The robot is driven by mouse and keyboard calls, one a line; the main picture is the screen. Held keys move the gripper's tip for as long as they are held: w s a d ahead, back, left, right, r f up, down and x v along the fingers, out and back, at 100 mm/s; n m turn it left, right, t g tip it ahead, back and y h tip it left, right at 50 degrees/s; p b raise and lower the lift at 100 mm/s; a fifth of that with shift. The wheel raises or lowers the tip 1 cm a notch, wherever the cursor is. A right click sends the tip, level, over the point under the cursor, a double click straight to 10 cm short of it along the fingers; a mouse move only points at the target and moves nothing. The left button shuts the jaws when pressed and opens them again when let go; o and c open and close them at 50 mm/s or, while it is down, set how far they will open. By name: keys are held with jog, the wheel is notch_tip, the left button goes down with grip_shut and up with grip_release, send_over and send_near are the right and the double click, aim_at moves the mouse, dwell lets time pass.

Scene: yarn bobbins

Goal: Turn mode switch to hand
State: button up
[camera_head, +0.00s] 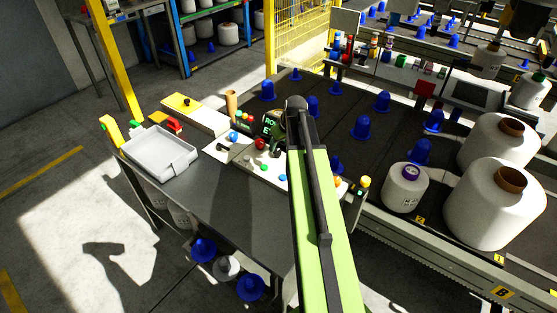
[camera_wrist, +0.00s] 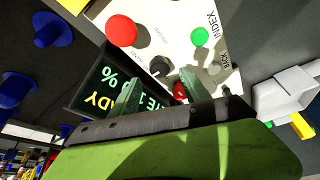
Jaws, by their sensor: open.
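The black mode switch (camera_wrist: 160,67) is a small round knob on the white control panel (camera_wrist: 182,18) in the wrist view.
A red button (camera_wrist: 121,30) and a green INDEX button (camera_wrist: 199,36) are on the panel near the knob. A dark display (camera_wrist: 100,80) with green text stands close to the left finger. A white tray (camera_head: 160,174) is at left; yarn bobbins (camera_head: 405,187) are at right.

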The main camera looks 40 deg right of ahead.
aim_at(277, 151)
jog(key=b+x, duration=0.3)
jog(key=x, duration=0.2)
jog(key=shift+s, duration=0.1)
grip_shut()
